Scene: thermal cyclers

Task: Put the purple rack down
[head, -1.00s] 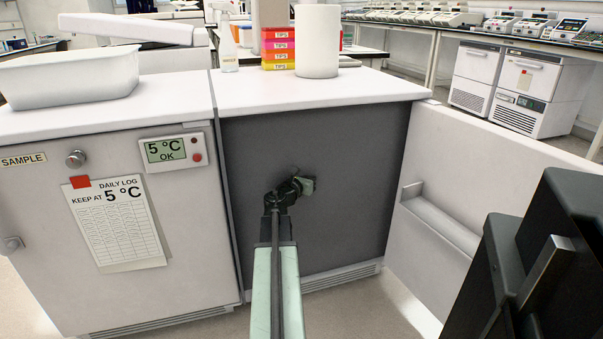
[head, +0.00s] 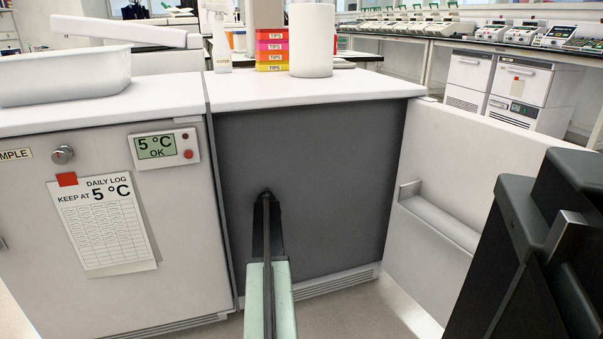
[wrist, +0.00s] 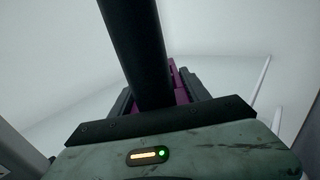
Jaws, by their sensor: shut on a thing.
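In the wrist view a purple rack (wrist: 181,84) shows in part between the dark fingers of my gripper (wrist: 160,92). A thick black bar of my arm crosses in front and hides much of it. My gripper is shut on the rack. Pale, plain surfaces lie beyond it, and I cannot tell if the rack touches any of them. In the head view my arm reaches forward to the dark grey front below the middle counter. My gripper and the rack are hidden there.
The white middle counter (head: 300,92) holds a white cylinder (head: 311,40) and stacked tip boxes (head: 272,50). A white panel with a ledge (head: 460,190) stands at the right. A cabinet marked 5 °C (head: 200,240) stands left, with a white tub (head: 65,78) on top.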

